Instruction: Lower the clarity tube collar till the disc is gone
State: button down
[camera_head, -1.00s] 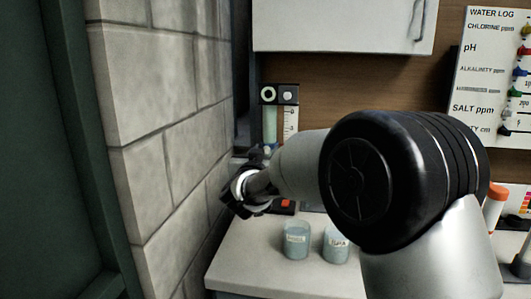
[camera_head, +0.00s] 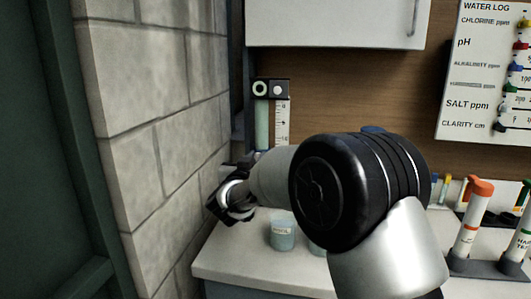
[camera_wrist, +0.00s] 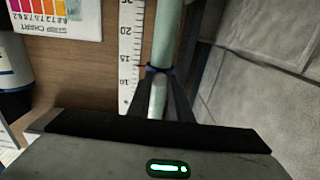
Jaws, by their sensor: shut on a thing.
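The clarity tube (camera_head: 262,128) stands upright against the back wall, pale green, beside a white number scale (camera_head: 282,122). A black head piece (camera_head: 270,89) on top shows a pale ring and a white round spot; I cannot tell whether either is the disc. In the wrist view the tube (camera_wrist: 163,40) runs down to a dark blue band, apparently the collar (camera_wrist: 158,70), near the scale's 15 mark. My gripper (camera_wrist: 158,92) is shut around the tube there, apparently on the collar. In the head view my forearm hides the tube's lower part and the fingertips.
A block wall (camera_head: 165,140) rises close on the left. A labelled beaker (camera_head: 282,232) stands on the white counter (camera_head: 245,262), another partly behind my arm. A strip chart (camera_wrist: 60,18) hangs beside the scale.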

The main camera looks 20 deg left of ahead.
jog(key=shift+f, duration=0.55)
jog(key=c, duration=1.7)
grip_release()
jog(key=shift+o, duration=0.2)
jog(key=s+d+p, duration=0.1)
jog(key=s+p, duration=0.1)
jog(key=s, duration=1.5)
jog(key=shift+s, duration=0.2)
